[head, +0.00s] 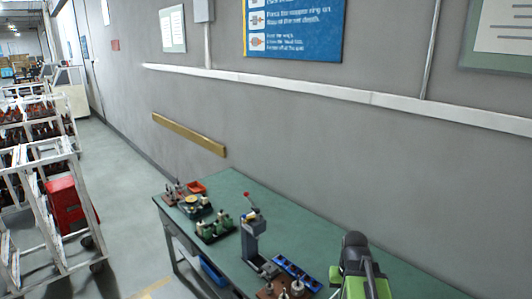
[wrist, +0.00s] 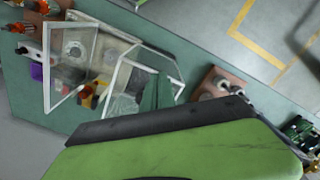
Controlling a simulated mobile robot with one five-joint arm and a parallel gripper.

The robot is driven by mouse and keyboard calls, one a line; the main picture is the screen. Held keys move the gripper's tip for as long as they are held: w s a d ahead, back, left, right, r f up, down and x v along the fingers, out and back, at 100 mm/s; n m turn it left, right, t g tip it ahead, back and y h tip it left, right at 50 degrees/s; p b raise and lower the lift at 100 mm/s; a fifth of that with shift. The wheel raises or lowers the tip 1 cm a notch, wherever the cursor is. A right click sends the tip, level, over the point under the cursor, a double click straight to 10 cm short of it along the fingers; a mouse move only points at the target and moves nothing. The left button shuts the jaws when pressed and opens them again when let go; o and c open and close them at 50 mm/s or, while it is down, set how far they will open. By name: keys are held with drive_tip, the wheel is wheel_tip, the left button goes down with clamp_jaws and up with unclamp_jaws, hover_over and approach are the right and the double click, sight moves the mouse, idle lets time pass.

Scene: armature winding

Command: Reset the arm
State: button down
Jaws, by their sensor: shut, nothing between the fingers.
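My arm (head: 360,272), green with dark parts, shows at the bottom of the head view, in front of the right part of the green bench (head: 330,232). My gripper (wrist: 165,118) fills the lower part of the wrist view as a green body with a dark edge. It is shut and empty. Its fingertips are not clear to see, and in the head view I cannot make them out. In the wrist view, the green bench top (wrist: 30,95) lies beyond it.
On the bench are a grey press (head: 253,235), a blue tray (head: 297,272), a dark tray of parts (head: 215,228) and a red bin (head: 196,187). A clear-sided guard (wrist: 115,65) stands in the wrist view. White racks (head: 40,200) stand left; open floor (head: 125,190) lies between.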

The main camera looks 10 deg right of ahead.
drive_tip(key=a+n, duration=0.3)
drive_tip(key=a, duration=1.4)
wheel_tip(320, 180, down, 14)
drive_tip(key=d+b, duration=0.1)
drive_tip(key=b, duration=1.2)
drive_tip(key=shift+w+b, duration=0.35)
drive_tip(key=shift+b, duration=0.05)
drive_tip(key=shift+r, duration=0.1)
